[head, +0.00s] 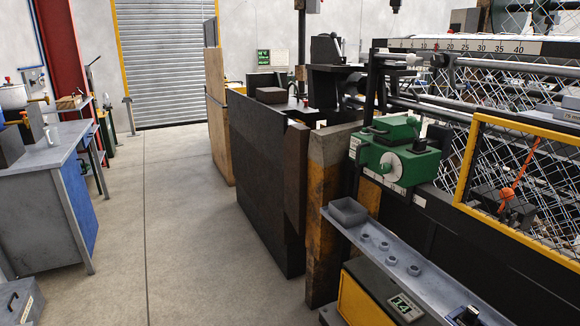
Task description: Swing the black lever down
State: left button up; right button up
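The weaving machine fills the right side of the head view. A green gearbox-like unit (398,150) with a pale round dial is mounted on its near end. A small black part (419,145) sits at the unit's right; I cannot tell whether it is the black lever. Dark upright bars (371,85) stand just above the unit. An orange-knobbed handle (507,192) shows behind the yellow-framed mesh guard (468,150). Neither of my grippers is in view.
A grey ledge (395,250) with a small tray and several rings runs below the green unit, above a yellow-and-black box (375,295) with a display. Dark panels (265,185) stand left of the machine. A workbench (60,150) is at left. The floor between (170,220) is clear.

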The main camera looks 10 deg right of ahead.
aim_at(334, 35)
jog(key=i+j+z, duration=0.1)
jog(key=i+z, duration=0.3)
jog(key=i+j+z, duration=0.15)
jog(key=z, duration=0.3)
jog(key=i+j+z, duration=0.25)
jog(key=z, duration=0.15)
